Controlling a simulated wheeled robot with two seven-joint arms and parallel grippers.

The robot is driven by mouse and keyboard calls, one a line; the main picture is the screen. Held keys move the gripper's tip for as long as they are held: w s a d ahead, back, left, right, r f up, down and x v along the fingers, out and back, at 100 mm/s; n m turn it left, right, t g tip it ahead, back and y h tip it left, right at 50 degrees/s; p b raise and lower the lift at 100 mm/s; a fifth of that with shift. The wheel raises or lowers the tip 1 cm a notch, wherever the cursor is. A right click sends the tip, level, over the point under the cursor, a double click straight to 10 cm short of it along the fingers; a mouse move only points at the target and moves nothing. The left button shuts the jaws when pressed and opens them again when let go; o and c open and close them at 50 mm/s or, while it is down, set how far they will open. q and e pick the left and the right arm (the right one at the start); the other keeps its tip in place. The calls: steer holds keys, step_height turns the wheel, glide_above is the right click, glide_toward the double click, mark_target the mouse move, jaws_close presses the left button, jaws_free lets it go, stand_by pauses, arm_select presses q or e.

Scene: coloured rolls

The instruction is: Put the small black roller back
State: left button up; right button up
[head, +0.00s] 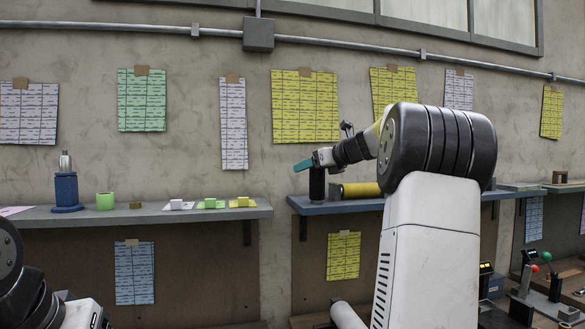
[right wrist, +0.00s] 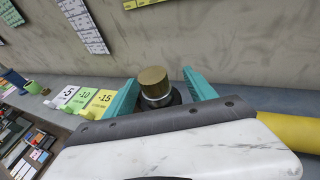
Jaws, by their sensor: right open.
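A small black roller (head: 316,186) stands upright near the left end of the right-hand shelf in the head view. In the right wrist view a cylinder with a brass top, a silver band and a dark lower part (right wrist: 153,83) appears between my right fingers; it seems to be the same roller. My right gripper (head: 304,165) is at the roller's top end, with its teal fingers (right wrist: 160,95) apart on either side of it. The gripper body hides the roller's lower part in the wrist view. My left gripper is out of view; only part of my left arm shows at lower left.
A yellow roll (head: 358,190) lies on the right shelf (head: 345,207) close to the black roller. The left shelf (head: 150,216) holds a blue stand (head: 66,190), a green roll (head: 105,201) and small blocks on cards. A gap separates the shelves, with the wall behind.

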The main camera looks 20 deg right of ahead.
steer(key=v, duration=1.2)
steer(key=s+a+f+n+g, duration=0.3)
steer(key=s+a+f+n, duration=0.4)
steer(key=a+n, duration=0.2)
steer(key=s+a+f+n+g, duration=0.2)
steer(key=s+a+f+n, duration=0.5)
steer(key=a+n, duration=0.15)
steer(key=s+a+f+n+g+h, duration=0.1)
steer(key=s+a+f+n, duration=0.1)
steer(key=s+f+n, duration=0.4)
steer(key=s+a+f+n+g+h, duration=0.1)
steer(key=s+a+f+n, duration=0.2)
steer(key=s+f+n, duration=0.4)
steer(key=shift+s+n+g+h, duration=0.3)
steer(key=shift+s+n, duration=0.1)
steer(key=shift+n, duration=0.85)
steer(key=shift+f, duration=0.1)
